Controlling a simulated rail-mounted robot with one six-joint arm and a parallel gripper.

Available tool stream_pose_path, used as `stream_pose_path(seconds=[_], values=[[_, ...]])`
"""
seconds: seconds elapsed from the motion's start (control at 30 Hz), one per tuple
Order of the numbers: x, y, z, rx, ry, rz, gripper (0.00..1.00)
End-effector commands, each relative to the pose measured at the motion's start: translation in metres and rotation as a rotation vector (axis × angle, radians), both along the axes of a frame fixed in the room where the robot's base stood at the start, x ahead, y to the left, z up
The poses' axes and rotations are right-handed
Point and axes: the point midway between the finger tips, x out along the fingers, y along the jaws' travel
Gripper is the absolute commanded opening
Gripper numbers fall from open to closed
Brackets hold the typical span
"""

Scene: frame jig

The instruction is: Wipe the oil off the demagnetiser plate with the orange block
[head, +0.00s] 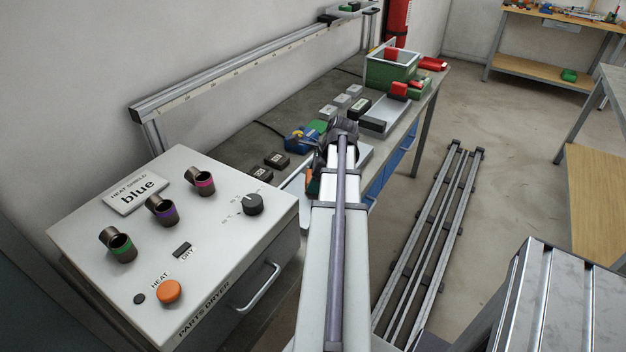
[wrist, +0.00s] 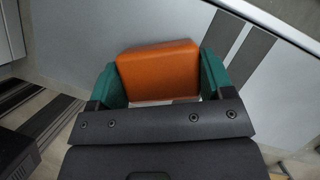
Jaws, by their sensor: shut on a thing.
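In the wrist view, the orange block (wrist: 158,70) sits between the two green fingers of my gripper (wrist: 160,84), which is shut on it. Beneath and around the block is a pale grey flat surface with dark grey bands, which looks like the demagnetiser plate (wrist: 208,38). I cannot tell whether the block touches it. No oil patch can be made out; the block and gripper cover part of the surface. In the head view, my arm hides most of the gripper and block, and a pale plate edge (head: 296,186) shows beside them.
The parts dryer (head: 215,245) stands at the near left, with knobs and an orange button. On the bench behind are a blue device (head: 300,139), several small blocks, a grey tray (head: 385,118) and a green bin (head: 390,72). Rails (head: 430,235) lie on the floor at the right.

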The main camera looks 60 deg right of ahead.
Motion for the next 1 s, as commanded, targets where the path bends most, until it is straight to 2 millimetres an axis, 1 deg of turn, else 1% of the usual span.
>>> stream_pose_path(seconds=[0.07, 0.17, 0.43, 0.67, 0.73, 1.0], values=[[0.000, 0.001, -0.001, -0.001, 0.001, 0.000, 0.40], [-0.001, 0.007, 0.000, 0.001, 0.000, 0.000, 0.40], [-0.003, 0.038, 0.002, 0.001, -0.001, 0.001, 0.40], [-0.002, 0.042, 0.002, 0.001, 0.000, 0.000, 0.40], [-0.003, 0.047, 0.001, 0.001, 0.000, 0.000, 0.40], [-0.005, 0.077, -0.001, 0.001, -0.001, 0.001, 0.40]])
